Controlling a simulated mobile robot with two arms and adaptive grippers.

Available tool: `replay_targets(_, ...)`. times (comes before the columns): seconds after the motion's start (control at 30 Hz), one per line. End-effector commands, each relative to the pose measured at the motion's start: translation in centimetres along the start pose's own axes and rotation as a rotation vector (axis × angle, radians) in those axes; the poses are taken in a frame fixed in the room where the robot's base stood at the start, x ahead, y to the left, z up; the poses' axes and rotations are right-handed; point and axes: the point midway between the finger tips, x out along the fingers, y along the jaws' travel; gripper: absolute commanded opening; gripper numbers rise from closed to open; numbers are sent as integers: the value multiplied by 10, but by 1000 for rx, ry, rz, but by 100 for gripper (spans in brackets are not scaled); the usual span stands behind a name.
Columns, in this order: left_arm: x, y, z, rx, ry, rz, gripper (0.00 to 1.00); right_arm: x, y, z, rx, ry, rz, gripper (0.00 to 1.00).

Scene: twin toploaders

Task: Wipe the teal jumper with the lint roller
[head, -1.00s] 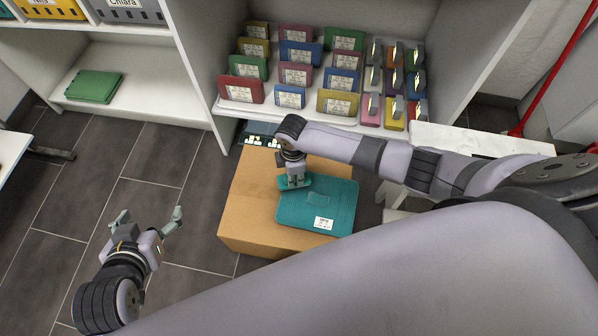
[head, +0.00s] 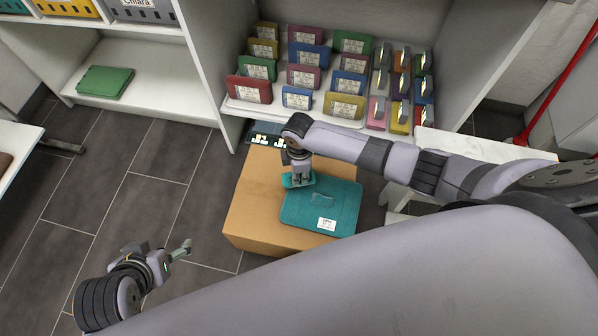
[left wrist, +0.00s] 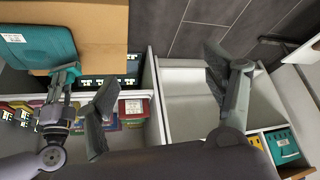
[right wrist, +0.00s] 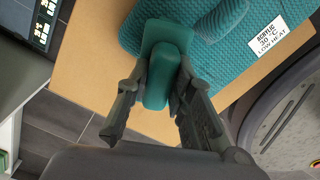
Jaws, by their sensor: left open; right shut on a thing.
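The teal jumper (head: 335,207) lies folded on a cardboard box, with a white care label on it. It also shows in the right wrist view (right wrist: 215,62) and left wrist view (left wrist: 35,47). My right gripper (head: 298,176) is shut on a teal tool, which I take for the lint roller (right wrist: 160,80). Its flat head overlaps the jumper's edge nearest the far left corner; I cannot tell whether they touch. My left gripper (head: 162,248) is open and empty over the floor, left of the box.
The cardboard box (head: 245,200) stands before a shelf with several coloured labelled items (head: 304,76). A dark panel with lit marks (head: 265,132) sits behind the box. A green folded item (head: 105,82) lies on the left shelf. The floor (head: 130,190) to the left is clear.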

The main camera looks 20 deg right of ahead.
Motion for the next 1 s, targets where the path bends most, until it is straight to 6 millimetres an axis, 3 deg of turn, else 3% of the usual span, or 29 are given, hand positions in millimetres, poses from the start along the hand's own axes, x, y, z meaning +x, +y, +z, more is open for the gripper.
replay_targets(0.47,-20,-6,46,-8,-226,-11,76,-14,0,0,0,1,0,0)
replay_targets(1.0,34,-3,59,-4,-254,-4,76,-39,0,0,0,1,0,0)
